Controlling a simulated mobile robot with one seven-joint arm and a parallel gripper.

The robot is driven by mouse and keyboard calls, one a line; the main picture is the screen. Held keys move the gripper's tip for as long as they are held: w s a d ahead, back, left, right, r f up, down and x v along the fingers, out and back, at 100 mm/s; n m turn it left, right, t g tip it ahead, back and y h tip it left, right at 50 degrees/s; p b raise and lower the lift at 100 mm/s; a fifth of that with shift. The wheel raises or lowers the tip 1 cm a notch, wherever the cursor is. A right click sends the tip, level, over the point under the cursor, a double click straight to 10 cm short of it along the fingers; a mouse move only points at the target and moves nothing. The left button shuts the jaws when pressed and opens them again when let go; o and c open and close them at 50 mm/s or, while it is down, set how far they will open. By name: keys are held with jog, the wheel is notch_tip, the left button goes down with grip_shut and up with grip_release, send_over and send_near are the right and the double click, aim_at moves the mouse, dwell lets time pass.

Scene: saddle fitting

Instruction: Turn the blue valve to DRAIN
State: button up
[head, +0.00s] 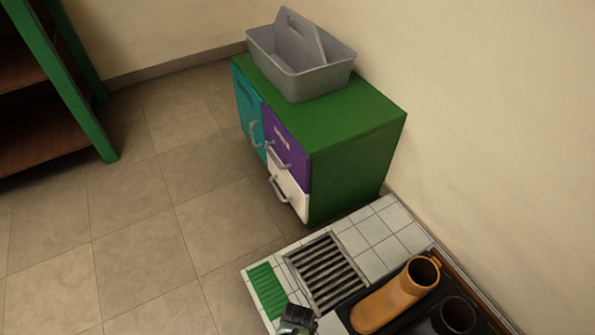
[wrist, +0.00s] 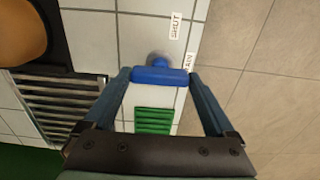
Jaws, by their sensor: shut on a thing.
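The blue valve (wrist: 158,76) shows in the wrist view as a bar handle lying crosswise, with a round hub behind it. My gripper (wrist: 160,78) has one finger against each end of the bar and is shut on it. A SHUT label (wrist: 176,25) lies above and right of the handle. A second label (wrist: 189,63), partly hidden by my right finger, shows letters that read like the end of DRAIN. The valve cannot be made out in the head view.
A metal floor grate (head: 326,272) and a green mat (head: 268,291) lie on white tiles. A green cabinet (head: 355,165) bears a grey caddy (head: 310,82). Open floor lies left.

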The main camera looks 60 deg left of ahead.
jog(key=o, duration=1.1)
jog(key=shift+c, duration=0.2)
jog(key=shift+r, duration=0.1)
notch_tip(320, 180, up, 13)
jog(key=p, duration=0.9)
jog(key=shift+p, duration=0.3)
